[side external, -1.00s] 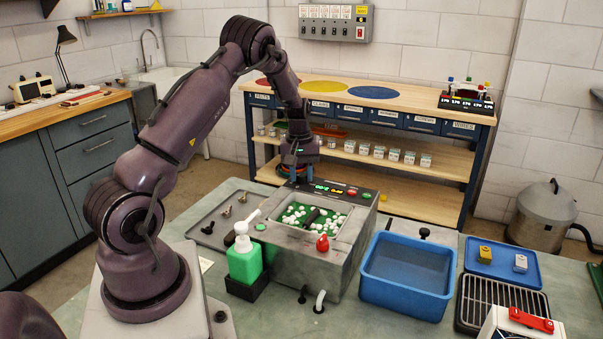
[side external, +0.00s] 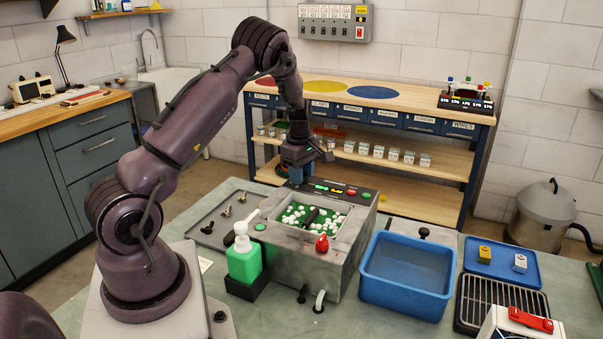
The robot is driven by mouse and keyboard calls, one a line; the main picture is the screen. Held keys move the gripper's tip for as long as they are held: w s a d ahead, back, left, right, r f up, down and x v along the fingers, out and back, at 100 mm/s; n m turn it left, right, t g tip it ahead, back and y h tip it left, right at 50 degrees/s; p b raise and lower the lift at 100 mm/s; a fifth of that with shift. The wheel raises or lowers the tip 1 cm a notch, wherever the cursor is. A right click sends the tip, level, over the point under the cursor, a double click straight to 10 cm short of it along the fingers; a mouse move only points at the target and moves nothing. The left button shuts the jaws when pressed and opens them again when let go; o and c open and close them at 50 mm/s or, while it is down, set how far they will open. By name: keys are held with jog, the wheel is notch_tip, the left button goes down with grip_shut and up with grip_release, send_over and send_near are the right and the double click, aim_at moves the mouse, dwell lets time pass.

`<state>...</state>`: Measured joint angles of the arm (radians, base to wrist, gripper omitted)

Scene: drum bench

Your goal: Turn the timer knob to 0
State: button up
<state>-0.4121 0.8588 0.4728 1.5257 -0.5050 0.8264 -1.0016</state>
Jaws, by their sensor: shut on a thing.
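My gripper (side external: 296,178) points down at the back left corner of the grey drum machine (side external: 290,248), at the left end of its control panel (side external: 367,194). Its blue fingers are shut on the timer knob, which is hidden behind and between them. The knob's pointer and scale cannot be made out. Small green and amber digits (side external: 328,188) show on the panel just right of the fingers, too small to read surely.
The machine's open tub holds white pieces on green. A blue bin (side external: 408,275) is to the right. A tray with small parts (side external: 212,230) lies left.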

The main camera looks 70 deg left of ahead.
jog(key=shift+r+n, duration=0.1)
jog(key=shift+n, duration=0.5)
jog(key=o, duration=0.9)
jog(key=shift+o, duration=0.2)
notch_tip(320, 180, up, 13)
jog(key=shift+s+d, duration=0.2)
jog(key=shift+s, duration=0.1)
